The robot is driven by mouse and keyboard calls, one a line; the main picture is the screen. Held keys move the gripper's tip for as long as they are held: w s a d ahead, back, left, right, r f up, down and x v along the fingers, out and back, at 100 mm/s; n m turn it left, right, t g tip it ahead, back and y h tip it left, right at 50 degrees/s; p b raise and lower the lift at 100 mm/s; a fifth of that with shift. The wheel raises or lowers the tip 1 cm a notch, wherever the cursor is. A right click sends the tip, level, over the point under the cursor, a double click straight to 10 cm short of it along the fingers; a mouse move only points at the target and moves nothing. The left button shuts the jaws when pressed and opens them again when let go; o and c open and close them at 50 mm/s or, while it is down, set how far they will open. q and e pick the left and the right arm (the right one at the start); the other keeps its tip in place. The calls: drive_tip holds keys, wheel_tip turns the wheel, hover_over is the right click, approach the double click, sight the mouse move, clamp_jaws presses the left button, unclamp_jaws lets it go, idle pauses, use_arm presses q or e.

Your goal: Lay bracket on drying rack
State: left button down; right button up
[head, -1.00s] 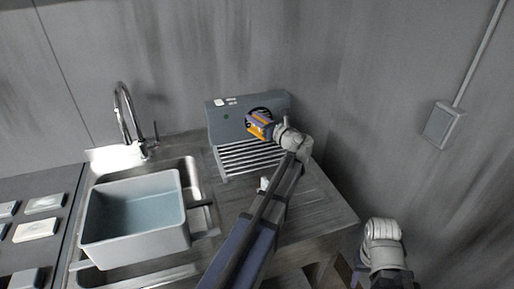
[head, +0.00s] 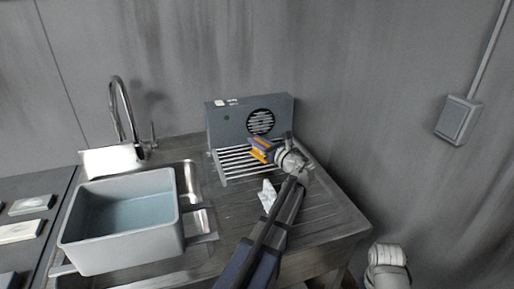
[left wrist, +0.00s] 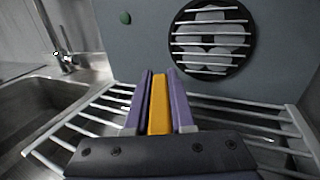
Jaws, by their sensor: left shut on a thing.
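The orange-yellow bracket (head: 261,154) is held between the purple fingers of my left gripper (head: 263,149). In the left wrist view the bracket (left wrist: 159,104) is a narrow upright-looking bar, with my left gripper (left wrist: 159,108) shut on both its sides. The drying rack (head: 236,166) is a row of pale metal bars in front of a grey fan unit. The bracket is over the rack's right part; I cannot tell whether it touches the bars. The rack's bars (left wrist: 70,128) spread to both sides in the left wrist view.
The grey fan unit (head: 232,124) stands behind the rack. A grey basin of water (head: 120,247) sits in the sink, left, below a tall faucet (head: 117,108). A small white object (head: 267,194) lies on the drainboard (head: 325,212), whose right part is clear.

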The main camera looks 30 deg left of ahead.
use_arm(q)
drive_tip(key=shift+f, duration=0.15)
drive_tip(key=c, duration=0.8)
unclamp_jaws()
drive_tip(key=shift+o, duration=0.2)
drive_tip(key=shift+d+r, duration=0.1)
drive_tip(key=shift+r, duration=0.15)
drive_tip(key=v, duration=1.2)
